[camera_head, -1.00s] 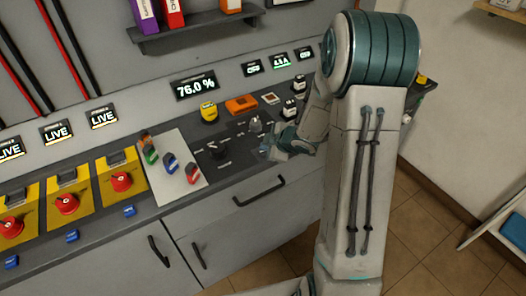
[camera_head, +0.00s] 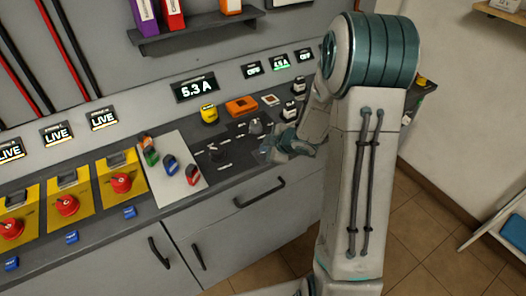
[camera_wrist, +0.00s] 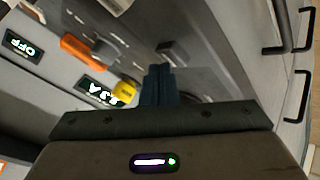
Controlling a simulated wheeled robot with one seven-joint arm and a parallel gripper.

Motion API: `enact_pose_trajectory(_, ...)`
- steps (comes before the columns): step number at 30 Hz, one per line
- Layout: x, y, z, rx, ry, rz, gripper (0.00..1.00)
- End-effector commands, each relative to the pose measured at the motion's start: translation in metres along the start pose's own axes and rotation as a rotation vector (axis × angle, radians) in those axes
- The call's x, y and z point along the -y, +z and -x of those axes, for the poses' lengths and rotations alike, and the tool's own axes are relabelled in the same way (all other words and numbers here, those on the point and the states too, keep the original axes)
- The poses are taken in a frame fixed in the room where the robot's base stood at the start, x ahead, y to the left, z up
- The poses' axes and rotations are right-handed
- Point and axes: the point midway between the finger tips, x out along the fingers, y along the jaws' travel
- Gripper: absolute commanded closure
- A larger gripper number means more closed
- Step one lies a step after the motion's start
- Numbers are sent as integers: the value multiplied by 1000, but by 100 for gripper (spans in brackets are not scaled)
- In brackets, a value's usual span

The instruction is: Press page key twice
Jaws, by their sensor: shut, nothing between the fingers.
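My gripper (camera_head: 268,152) is low over the right part of the grey bench panel. In the wrist view its dark fingers (camera_wrist: 158,86) are together and empty, pointing at the panel. I cannot make out the page key; it may be hidden by the fingers, and whether they touch the panel is unclear. The main display (camera_head: 196,88) reads 5.3 A; it also shows upside down in the wrist view (camera_wrist: 98,90).
A yellow button (camera_head: 209,113) and an orange block (camera_head: 241,105) stand behind the gripper. At left are red rotary switches (camera_head: 121,183) on yellow plates and a pale board (camera_head: 173,190) with coloured clips. A shelf (camera_head: 195,28) with binders hangs above. My arm hides the bench's right part.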

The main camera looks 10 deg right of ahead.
Motion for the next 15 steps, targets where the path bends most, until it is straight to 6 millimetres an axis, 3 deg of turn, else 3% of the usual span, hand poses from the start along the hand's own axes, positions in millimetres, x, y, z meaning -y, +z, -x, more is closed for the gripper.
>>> enact_pose_trajectory(15, -6, -6, 8, 0, 1, 0, 100)
